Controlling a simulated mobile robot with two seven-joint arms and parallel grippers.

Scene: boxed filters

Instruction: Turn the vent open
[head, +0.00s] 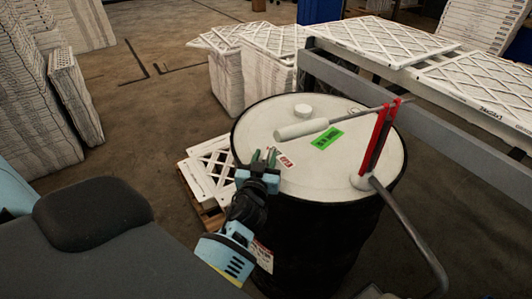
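A black drum (305,240) with a white lid (250,130) stands in the middle of the head view. A small round white cap (303,111) sits near the lid's far edge. A white-grip handle (302,129) on a thin metal rod crosses above the lid to an upright red bracket (378,138) at the right. I cannot tell which of these parts is the vent. My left gripper (264,158) is over the lid's near-left part, with its green-tipped fingers apart and nothing visible between them. It is short of the cap and the handle. My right gripper is not in view.
A bent grey pipe (410,232) runs from the bracket's base down the drum's right side. A grey rail (420,105) and filter stacks (430,50) stand behind and right. A pallet with white filters (210,170) sits left of the drum.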

